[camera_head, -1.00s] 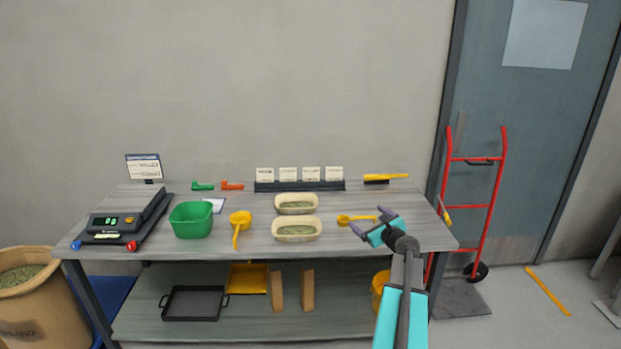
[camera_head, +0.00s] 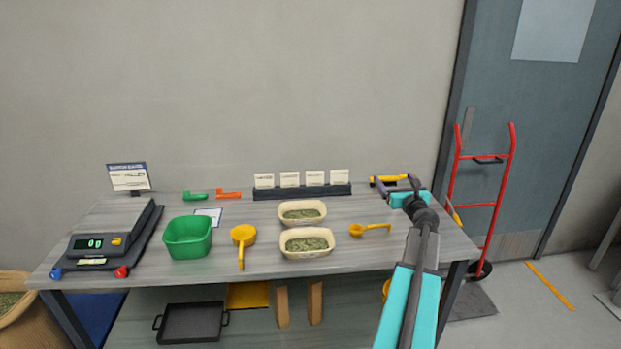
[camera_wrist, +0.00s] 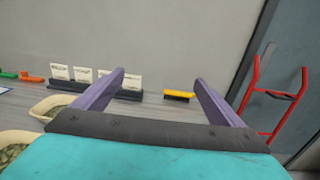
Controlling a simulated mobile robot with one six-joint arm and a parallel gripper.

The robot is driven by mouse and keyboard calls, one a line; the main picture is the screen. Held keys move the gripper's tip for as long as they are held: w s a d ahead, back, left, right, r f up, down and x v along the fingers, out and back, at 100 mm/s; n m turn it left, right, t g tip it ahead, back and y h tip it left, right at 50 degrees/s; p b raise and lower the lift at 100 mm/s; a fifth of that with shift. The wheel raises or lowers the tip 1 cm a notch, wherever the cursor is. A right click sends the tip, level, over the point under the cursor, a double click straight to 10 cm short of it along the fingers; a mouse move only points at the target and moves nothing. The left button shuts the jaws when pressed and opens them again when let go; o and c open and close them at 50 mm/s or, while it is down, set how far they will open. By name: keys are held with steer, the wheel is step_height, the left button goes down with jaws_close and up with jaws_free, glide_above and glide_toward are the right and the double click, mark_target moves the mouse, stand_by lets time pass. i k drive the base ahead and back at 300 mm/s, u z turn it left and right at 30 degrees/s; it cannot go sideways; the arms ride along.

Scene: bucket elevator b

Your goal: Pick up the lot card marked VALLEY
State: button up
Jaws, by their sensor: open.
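Several white lot cards stand in a row in a dark holder (camera_head: 300,192) at the back of the bench. The leftmost card (camera_head: 264,181), the second card (camera_head: 290,180), the third card (camera_head: 315,178) and the rightmost card (camera_head: 340,177) carry print too small to read, so I cannot tell which says VALLEY. In the wrist view the cards (camera_wrist: 83,75) are at the left, partly behind a finger. My gripper (camera_head: 393,184) is open and empty above the right end of the bench, to the right of the holder.
A yellow brush (camera_wrist: 178,96) lies at the back right. Two tubs (camera_head: 307,242) of green material, a yellow scoop (camera_head: 370,229), another yellow scoop (camera_head: 243,236), a green bin (camera_head: 188,237) and a scale (camera_head: 100,240) stand on the bench. A red hand truck (camera_head: 485,190) stands right.

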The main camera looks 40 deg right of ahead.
mark_target(313, 179)
steer(key=u, duration=0.05)
steer(key=i, duration=1.35)
